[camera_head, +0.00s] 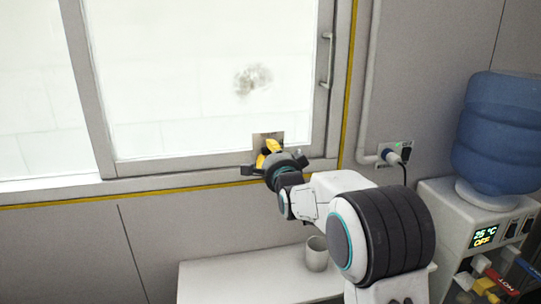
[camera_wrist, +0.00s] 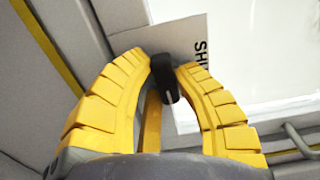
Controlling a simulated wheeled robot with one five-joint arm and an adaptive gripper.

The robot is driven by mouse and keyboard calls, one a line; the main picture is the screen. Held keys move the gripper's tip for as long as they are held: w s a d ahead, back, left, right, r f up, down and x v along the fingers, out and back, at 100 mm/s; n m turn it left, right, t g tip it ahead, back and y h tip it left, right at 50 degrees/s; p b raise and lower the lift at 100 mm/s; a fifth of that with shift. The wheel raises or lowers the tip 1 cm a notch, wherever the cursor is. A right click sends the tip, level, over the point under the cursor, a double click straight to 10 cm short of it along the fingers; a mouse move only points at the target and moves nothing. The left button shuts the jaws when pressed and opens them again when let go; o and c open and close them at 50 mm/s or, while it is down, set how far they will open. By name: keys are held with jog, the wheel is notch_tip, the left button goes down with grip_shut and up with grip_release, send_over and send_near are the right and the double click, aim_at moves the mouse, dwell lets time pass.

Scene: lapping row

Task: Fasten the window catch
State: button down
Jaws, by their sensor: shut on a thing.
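The window (camera_head: 200,90) has a grey frame, and its sash looks closed at the lower right corner, though my gripper covers part of that spot. The catch (camera_wrist: 167,85) is a small dark lever in front of a pale plate (camera_wrist: 188,38) with partly visible lettering, "SH". My gripper (camera_wrist: 165,72) has its yellow fingers closed on the catch from both sides. In the head view my gripper (camera_head: 268,150) is at the bottom rail of the window, where it hides the catch.
A bar handle (camera_head: 329,60) is on the window's right stile. Below stand a white bench (camera_head: 230,280) and a cup (camera_head: 316,254). To the right are a plugged socket (camera_head: 394,153) and a water dispenser (camera_head: 485,205) with a blue bottle (camera_head: 505,125).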

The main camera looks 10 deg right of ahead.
jog(key=n+b, duration=0.1)
jog(key=b, duration=0.2)
jog(key=n+b, duration=0.2)
jog(key=b, duration=0.1)
jog(key=shift+d+f+n, duration=0.1)
jog(key=shift+f+n, duration=0.2)
jog(key=n+b, duration=0.2)
jog(key=b, duration=0.3)
jog(key=n+b, duration=0.2)
jog(key=b, duration=0.1)
jog(key=n+b, duration=0.2)
jog(key=shift+d+r, duration=0.1)
jog(key=shift+r, duration=0.15)
jog(key=n, duration=0.1)
jog(key=n+b, duration=0.1)
jog(key=n, duration=0.1)
jog(key=shift+r, duration=0.3)
jog(key=n, duration=0.4)
jog(key=shift+r+n, duration=0.15)
jog(key=shift+n, duration=0.15)
jog(key=shift+n+b, duration=0.3)
jog(key=c, duration=0.9)
grip_release()
jog(key=shift+c, duration=0.2)
jog(key=shift+s, duration=0.1)
